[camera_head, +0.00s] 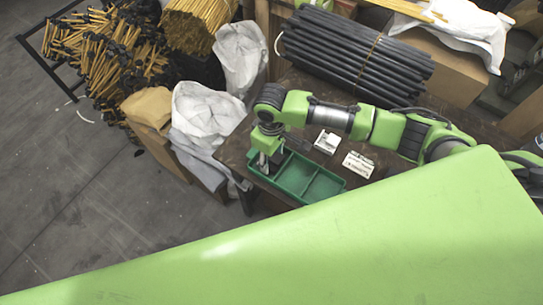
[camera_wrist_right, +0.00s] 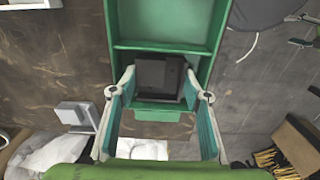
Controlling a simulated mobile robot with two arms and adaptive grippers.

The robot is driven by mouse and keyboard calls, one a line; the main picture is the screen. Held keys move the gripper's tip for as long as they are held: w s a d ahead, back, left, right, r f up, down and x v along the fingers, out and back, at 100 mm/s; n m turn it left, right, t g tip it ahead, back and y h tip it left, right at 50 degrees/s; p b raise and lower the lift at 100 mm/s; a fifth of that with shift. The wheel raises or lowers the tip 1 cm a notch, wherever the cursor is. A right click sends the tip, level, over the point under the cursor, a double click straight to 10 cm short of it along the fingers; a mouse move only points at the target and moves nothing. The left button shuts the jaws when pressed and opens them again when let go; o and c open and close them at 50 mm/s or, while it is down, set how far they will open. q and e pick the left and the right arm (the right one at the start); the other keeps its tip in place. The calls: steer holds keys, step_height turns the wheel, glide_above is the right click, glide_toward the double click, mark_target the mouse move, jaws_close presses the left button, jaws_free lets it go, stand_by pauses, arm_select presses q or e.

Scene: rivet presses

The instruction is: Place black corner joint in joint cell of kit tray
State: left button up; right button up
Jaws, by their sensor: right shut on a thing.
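The black corner joint (camera_wrist_right: 160,77) shows in the right wrist view as a dark blocky piece between the fingertips of my right gripper (camera_wrist_right: 160,84). My right gripper is shut on it. Behind the joint is the green kit tray (camera_wrist_right: 168,47), divided into compartments. In the head view the kit tray (camera_head: 331,194) sits on the brown table. My right gripper (camera_head: 263,164) points down over its left end there. The joint is hidden in the head view. I cannot tell whether the joint touches the tray floor. My left gripper is not in view.
A small white block (camera_head: 327,142) and a white label card (camera_head: 358,164) lie behind the tray. A bundle of dark tubes (camera_head: 355,55) lies at the back of the table. White sacks (camera_head: 203,113) and a cardboard box (camera_head: 148,107) stand to the left.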

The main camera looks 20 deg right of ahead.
mark_target(271, 160)
steer(key=o, duration=0.8)
steer(key=shift+f, duration=0.1)
steer(key=shift+c, duration=0.2)
step_height(271, 160, up, 12)
steer(key=shift+a, duration=0.1)
